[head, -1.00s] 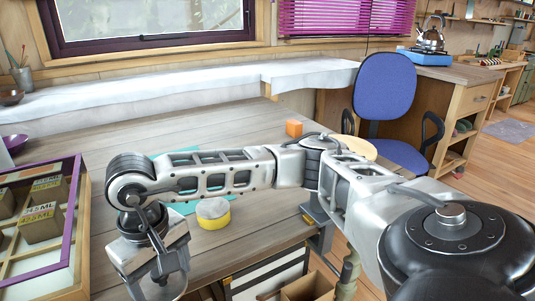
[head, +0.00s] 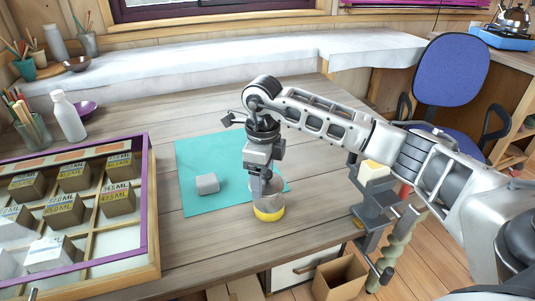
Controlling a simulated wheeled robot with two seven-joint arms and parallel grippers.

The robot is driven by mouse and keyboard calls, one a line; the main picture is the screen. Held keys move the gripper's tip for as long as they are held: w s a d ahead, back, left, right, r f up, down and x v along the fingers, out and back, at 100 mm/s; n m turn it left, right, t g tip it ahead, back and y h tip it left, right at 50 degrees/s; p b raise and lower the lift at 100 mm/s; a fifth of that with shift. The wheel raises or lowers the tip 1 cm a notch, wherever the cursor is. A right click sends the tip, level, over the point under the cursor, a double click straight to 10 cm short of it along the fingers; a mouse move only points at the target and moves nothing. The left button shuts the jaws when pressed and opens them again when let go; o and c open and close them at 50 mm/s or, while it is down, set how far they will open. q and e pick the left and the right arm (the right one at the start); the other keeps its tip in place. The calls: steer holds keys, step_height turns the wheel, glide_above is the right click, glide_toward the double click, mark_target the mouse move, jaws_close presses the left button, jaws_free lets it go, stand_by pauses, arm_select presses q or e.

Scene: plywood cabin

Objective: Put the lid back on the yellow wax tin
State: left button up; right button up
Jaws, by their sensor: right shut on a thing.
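The yellow wax tin (head: 268,213) stands upright on the wooden table at the near right corner of a teal mat (head: 198,153). My right gripper (head: 264,188) points down just above the tin. It is shut on a pale, flat thing, which looks like the lid (head: 279,184). The fingers hide most of it. I cannot tell whether the lid touches the tin. My left gripper is out of view.
A grey block (head: 207,184) lies on the mat. A purple-rimmed tray (head: 153,215) of labelled boxes stands at the left. A white bottle (head: 68,117) and pencil cups are at the back left. A vise (head: 378,205) is at the right table edge.

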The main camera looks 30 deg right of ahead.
mark_target(267, 184)
steer(key=shift+w+d+r+m, duration=0.15)
steer(key=shift+d+m, duration=0.1)
steer(key=shift+m, duration=0.25)
steer(key=shift+d+r+m, duration=0.15)
steer(key=shift+d+m, duration=0.05)
steer(key=shift+m, duration=0.3)
steer(key=shift+w+d+f+m, duration=0.1)
steer(key=shift+d+m, duration=0.2)
steer(key=shift+m, duration=0.5)
steer(key=shift+f+b, duration=0.8)
steer(key=shift+f, duration=0.55)
steer(key=shift+f+b, duration=0.6)
steer(key=shift+f, duration=0.3)
steer(key=shift+f+b, duration=0.65)
steer(key=shift+f, duration=0.2)
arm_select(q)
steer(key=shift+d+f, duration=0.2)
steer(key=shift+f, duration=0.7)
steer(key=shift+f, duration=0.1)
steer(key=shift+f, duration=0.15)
arm_select(e)
steer(key=shift+f, duration=0.25)
